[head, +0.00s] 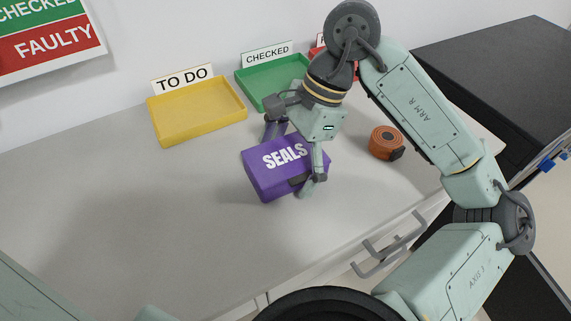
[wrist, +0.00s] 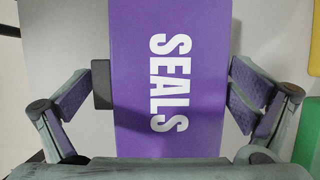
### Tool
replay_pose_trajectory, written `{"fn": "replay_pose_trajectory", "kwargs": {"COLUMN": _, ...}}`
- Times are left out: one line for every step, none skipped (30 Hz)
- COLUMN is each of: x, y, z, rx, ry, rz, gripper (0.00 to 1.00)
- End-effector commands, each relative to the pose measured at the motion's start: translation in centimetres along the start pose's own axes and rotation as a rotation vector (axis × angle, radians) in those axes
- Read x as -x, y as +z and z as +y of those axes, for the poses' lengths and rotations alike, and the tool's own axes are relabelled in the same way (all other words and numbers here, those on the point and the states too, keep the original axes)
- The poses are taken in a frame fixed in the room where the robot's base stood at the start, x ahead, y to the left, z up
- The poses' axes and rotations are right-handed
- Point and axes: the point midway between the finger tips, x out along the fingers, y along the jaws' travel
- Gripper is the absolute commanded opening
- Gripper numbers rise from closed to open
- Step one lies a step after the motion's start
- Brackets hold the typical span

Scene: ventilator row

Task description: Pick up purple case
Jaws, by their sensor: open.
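The purple case (head: 264,180), with "SEALS" in white on top, lies on the grey worktop in the middle of the head view. My gripper (head: 297,156) is right over it, with a finger on either side. In the wrist view the case (wrist: 168,115) runs up the middle between the open fingers of my gripper (wrist: 163,92). Some grey gap shows on both sides, more clearly at the right. A dark pad of the left finger looks close to the case's left edge; I cannot tell whether it touches.
A yellow tray (head: 203,130) marked "TO DO" and a green tray (head: 246,83) marked "CHECKED" stand along the wall. A red tray (head: 346,71) is partly hidden behind my arm. An orange strap roll (head: 386,142) lies to the right. The worktop's left and front are clear.

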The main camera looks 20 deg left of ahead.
Motion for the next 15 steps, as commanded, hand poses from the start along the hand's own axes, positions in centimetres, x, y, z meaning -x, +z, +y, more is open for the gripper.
{"fn": "replay_pose_trajectory", "kwargs": {"x": 0.01, "y": -0.01, "z": 0.0, "rx": 0.0, "ry": 0.0, "rz": 0.0, "gripper": 1.0}}
{"fn": "replay_pose_trajectory", "kwargs": {"x": 0.01, "y": -0.01, "z": 0.0, "rx": 0.0, "ry": 0.0, "rz": 0.0, "gripper": 1.0}}
{"fn": "replay_pose_trajectory", "kwargs": {"x": 0.01, "y": -0.01, "z": 0.0, "rx": 0.0, "ry": 0.0, "rz": 0.0, "gripper": 0.99}}
{"fn": "replay_pose_trajectory", "kwargs": {"x": 0.02, "y": -0.01, "z": 0.0, "rx": 0.0, "ry": 0.0, "rz": 0.0, "gripper": 0.97}}
{"fn": "replay_pose_trajectory", "kwargs": {"x": 0.02, "y": -0.01, "z": 0.0, "rx": 0.0, "ry": 0.0, "rz": 0.0, "gripper": 0.95}}
{"fn": "replay_pose_trajectory", "kwargs": {"x": 0.02, "y": -0.01, "z": 0.0, "rx": 0.0, "ry": 0.0, "rz": 0.0, "gripper": 0.92}}
{"fn": "replay_pose_trajectory", "kwargs": {"x": 0.03, "y": -0.01, "z": 0.0, "rx": 0.0, "ry": 0.0, "rz": 0.0, "gripper": 0.9}}
{"fn": "replay_pose_trajectory", "kwargs": {"x": 0.03, "y": -0.01, "z": 0.0, "rx": 0.0, "ry": 0.0, "rz": 0.0, "gripper": 0.88}}
{"fn": "replay_pose_trajectory", "kwargs": {"x": 0.03, "y": -0.01, "z": 0.0, "rx": 0.0, "ry": 0.0, "rz": 0.0, "gripper": 0.85}}
{"fn": "replay_pose_trajectory", "kwargs": {"x": 0.03, "y": -0.01, "z": 0.0, "rx": 0.0, "ry": 0.0, "rz": 0.0, "gripper": 0.83}}
{"fn": "replay_pose_trajectory", "kwargs": {"x": 0.04, "y": -0.01, "z": 0.0, "rx": 0.0, "ry": 0.0, "rz": 0.0, "gripper": 0.81}}
{"fn": "replay_pose_trajectory", "kwargs": {"x": 0.04, "y": -0.01, "z": 0.0, "rx": 0.0, "ry": 0.0, "rz": 0.0, "gripper": 0.79}}
{"fn": "replay_pose_trajectory", "kwargs": {"x": 0.04, "y": -0.01, "z": 0.0, "rx": 0.0, "ry": 0.0, "rz": 0.0, "gripper": 0.77}}
{"fn": "replay_pose_trajectory", "kwargs": {"x": 0.04, "y": -0.01, "z": 0.0, "rx": 0.0, "ry": 0.0, "rz": 0.0, "gripper": 0.75}}
{"fn": "replay_pose_trajectory", "kwargs": {"x": 0.04, "y": -0.01, "z": 0.0, "rx": 0.0, "ry": 0.0, "rz": 0.0, "gripper": 0.72}}
